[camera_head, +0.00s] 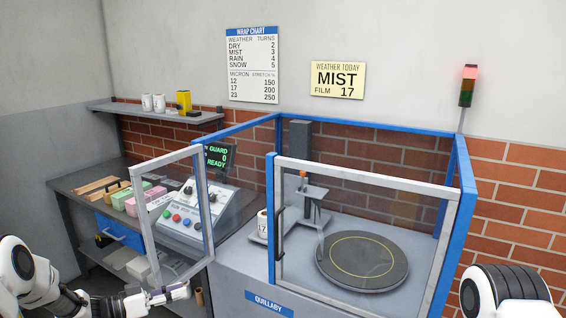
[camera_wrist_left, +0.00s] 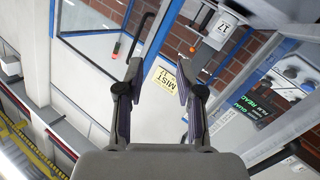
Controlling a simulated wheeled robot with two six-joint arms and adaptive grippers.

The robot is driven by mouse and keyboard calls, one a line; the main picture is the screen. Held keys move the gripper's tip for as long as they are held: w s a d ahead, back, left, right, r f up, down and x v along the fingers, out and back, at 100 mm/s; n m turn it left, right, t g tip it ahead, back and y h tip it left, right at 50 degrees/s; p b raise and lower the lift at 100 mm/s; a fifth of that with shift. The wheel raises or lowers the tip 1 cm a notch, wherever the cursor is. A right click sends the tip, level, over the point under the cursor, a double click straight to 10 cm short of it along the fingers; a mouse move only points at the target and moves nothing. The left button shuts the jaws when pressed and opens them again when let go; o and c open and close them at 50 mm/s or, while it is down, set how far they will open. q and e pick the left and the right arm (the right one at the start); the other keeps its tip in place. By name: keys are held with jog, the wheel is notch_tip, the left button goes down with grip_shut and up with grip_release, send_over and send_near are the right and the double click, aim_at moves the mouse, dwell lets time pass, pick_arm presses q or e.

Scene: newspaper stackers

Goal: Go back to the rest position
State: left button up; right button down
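My left gripper (camera_head: 170,293) is low at the left of the head view, in front of the grey-framed guard panel on the left. In the left wrist view its two fingers (camera_wrist_left: 160,82) are spread apart with nothing between them. The yellow MIST sign shows beyond them. Of my right arm, only a white and black link shows at the lower right of the head view. My right gripper is out of view.
The blue-framed wrapping machine (camera_head: 466,190) holds a black turntable (camera_head: 362,262) and a roll marked 17 (camera_head: 262,224). Its left guard panel (camera_head: 146,222) juts outward. A control console (camera_head: 190,222) and workbench (camera_head: 68,184) stand left. A signal lamp (camera_head: 469,73) glows red.

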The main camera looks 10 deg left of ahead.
pick_arm(q)
jog(key=s+d+f+n+g+y, duration=0.1)
jog(key=s+d+f+n+y, duration=0.4)
jog(key=d+f, duration=0.65)
jog(key=s+d+f+g+y, duration=0.1)
jog(key=s+d+f+g, duration=0.1)
jog(key=s+d+f, duration=0.3)
jog(key=s+f+g+y, duration=0.1)
jog(key=s+f, duration=0.1)
jog(key=s, duration=0.6)
jog(key=s+a+f+g+y, duration=0.1)
jog(key=s+a+g+y, duration=0.2)
jog(key=s, duration=0.7)
jog(key=s+a+f+g+y, duration=0.1)
jog(key=s+a+g+y, duration=0.2)
jog(key=s, duration=0.8)
jog(key=shift+s+a+n+g, duration=0.3)
jog(key=shift+a+n, duration=0.1)
jog(key=shift+a, duration=0.25)
